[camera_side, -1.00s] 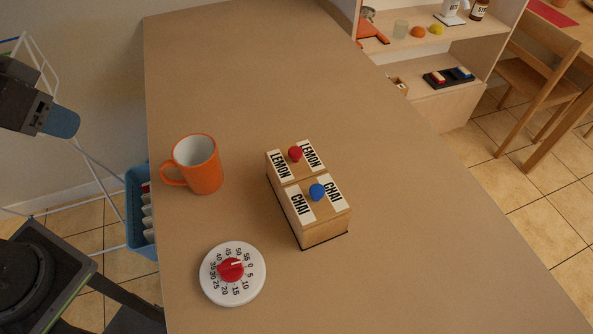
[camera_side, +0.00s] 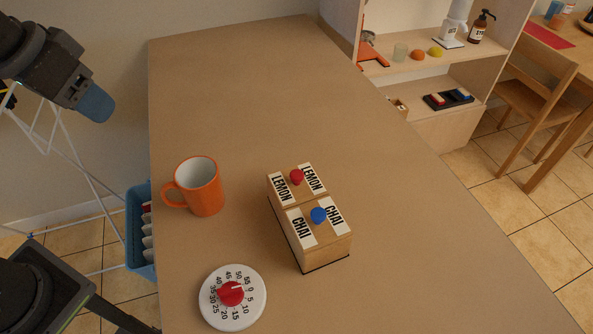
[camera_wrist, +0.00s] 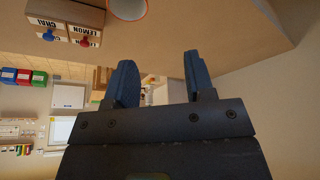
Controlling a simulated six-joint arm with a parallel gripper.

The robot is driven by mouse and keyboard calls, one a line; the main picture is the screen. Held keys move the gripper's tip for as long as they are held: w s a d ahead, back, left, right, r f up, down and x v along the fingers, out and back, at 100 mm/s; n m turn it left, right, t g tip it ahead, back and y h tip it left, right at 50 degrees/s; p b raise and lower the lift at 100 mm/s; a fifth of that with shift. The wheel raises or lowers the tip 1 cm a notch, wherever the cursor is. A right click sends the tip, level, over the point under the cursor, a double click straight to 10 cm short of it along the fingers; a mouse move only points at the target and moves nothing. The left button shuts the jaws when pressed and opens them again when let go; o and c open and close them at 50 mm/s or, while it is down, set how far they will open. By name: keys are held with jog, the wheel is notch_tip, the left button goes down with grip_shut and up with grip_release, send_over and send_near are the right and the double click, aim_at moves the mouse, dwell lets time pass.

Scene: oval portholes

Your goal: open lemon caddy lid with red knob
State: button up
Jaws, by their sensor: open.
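The wooden caddy (camera_side: 322,256) stands on the table right of centre in the side view. Its lemon lid (camera_side: 283,189), with a red knob (camera_side: 297,177), is the farther one and lies closed. The nearer chai lid (camera_side: 297,230), with a blue knob (camera_side: 318,215), is also closed. In the wrist view the caddy (camera_wrist: 70,12) appears upside down at the top left, with the red knob (camera_wrist: 84,42) and blue knob (camera_wrist: 48,35). My gripper (camera_wrist: 158,75) is open and empty, its two blue fingers apart. In the side view it is at the upper left, away from the caddy.
An orange mug (camera_side: 204,192) stands left of the caddy. A white timer with a red dial (camera_side: 218,318) lies at the front left. The far table (camera_side: 235,80) is clear. A shelf (camera_side: 425,70) stands at the back right.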

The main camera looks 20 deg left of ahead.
jog(key=w+d+r+g, duration=0.1)
jog(key=w+d+r, duration=0.1)
jog(key=w+d, duration=0.35)
jog(key=m+g, duration=0.3)
send_over(297, 174)
notch_tip(297, 174, down, 6)
jog(key=shift+y, duration=0.3)
notch_tip(297, 174, down, 13)
jog(key=shift+f, duration=0.15)
grip_shut()
